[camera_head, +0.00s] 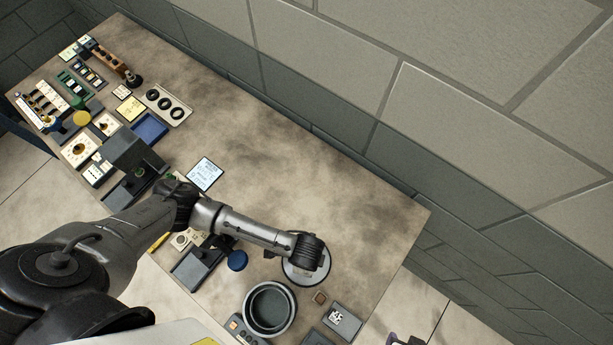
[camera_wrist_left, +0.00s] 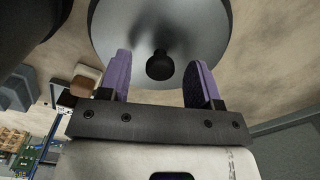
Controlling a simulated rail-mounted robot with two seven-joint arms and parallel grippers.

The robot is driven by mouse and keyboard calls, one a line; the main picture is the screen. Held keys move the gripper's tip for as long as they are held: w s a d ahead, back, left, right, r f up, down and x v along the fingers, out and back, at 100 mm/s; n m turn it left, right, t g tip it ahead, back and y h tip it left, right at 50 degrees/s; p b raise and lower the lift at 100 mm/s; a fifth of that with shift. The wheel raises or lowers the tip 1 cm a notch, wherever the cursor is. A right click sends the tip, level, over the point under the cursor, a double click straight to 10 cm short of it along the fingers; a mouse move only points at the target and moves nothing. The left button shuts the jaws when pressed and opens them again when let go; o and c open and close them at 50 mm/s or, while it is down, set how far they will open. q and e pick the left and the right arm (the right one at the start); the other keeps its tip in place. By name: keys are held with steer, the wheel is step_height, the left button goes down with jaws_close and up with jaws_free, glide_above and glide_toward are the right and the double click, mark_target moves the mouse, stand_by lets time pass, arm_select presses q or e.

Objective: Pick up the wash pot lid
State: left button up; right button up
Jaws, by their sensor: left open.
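The wash pot lid (camera_wrist_left: 160,25) is a round grey disc with a black knob (camera_wrist_left: 160,66), filling the upper middle of the left wrist view. In the head view the lid (camera_head: 306,277) lies on the bench, partly hidden under my left wrist. My left gripper (camera_wrist_left: 158,62) is open, its two purple-padded fingers on either side of the knob in the picture, with gaps on both sides. I cannot tell how far the fingertips are above the lid. The dark round wash pot (camera_head: 291,325) stands open in front of the lid.
A small brown block (camera_head: 320,298) and a grey box with a patterned label (camera_head: 343,320) stand right of the pot. A blue round knob (camera_head: 237,260) is left of the lid. Trays and small tools crowd the far left. The bench middle (camera_head: 320,185) is clear.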

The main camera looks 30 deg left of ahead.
arm_select(q)
steer(key=shift+f, duration=0.5)
steer(key=shift+c, duration=0.2)
steer(key=c, duration=1)
